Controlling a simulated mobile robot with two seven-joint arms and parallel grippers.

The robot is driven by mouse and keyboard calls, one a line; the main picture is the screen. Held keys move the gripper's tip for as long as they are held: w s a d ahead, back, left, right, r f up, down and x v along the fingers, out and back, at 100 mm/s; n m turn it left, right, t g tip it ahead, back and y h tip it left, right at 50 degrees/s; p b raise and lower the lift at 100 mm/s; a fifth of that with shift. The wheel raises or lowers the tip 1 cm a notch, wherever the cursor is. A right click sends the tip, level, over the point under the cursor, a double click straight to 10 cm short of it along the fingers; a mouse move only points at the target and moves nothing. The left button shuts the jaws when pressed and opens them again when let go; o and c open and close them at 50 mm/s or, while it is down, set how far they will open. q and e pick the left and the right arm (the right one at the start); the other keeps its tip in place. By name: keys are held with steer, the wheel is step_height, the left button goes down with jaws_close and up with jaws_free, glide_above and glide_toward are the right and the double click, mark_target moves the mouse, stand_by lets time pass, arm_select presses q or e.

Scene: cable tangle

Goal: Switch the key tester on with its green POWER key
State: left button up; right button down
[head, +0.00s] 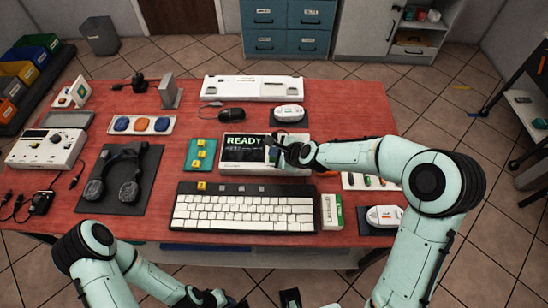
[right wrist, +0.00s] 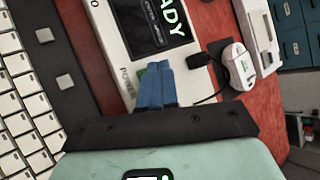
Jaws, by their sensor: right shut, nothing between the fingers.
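The key tester (head: 236,168) is a pale box at the middle of the red table, with a dark screen (head: 247,146) lit with green "READY" text. In the right wrist view the tester's pale face (right wrist: 103,32) carries the word POWER beside the green POWER key (right wrist: 142,74), which is mostly covered by my blue fingertips. My right gripper (head: 271,152) is shut and empty at the tester's right side. Its fingertips (right wrist: 157,68) are over the key; I cannot tell whether they touch it. My left gripper (head: 218,298) is low at the bottom edge, its jaws unclear.
A white keyboard (head: 243,213) lies in front of the tester. A teal pad with yellow keys (head: 200,154) is to its left. A white mouse (head: 288,113) sits behind it and a black mouse (head: 231,114) to the left of that. Headphones (head: 122,178) lie on a dark mat further left.

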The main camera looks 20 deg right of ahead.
steer(key=shift+r, duration=0.1)
arm_select(q)
steer(key=w+r+p, duration=0.1)
steer(key=r+p, duration=0.1)
steer(key=w+r+p, duration=0.1)
steer(key=r, duration=0.1)
steer(key=shift+w, duration=0.35)
arm_select(e)
step_height(320, 180, up, 6)
steer(key=shift+f, duration=0.15)
arm_select(q)
steer(key=shift+s, duration=0.1)
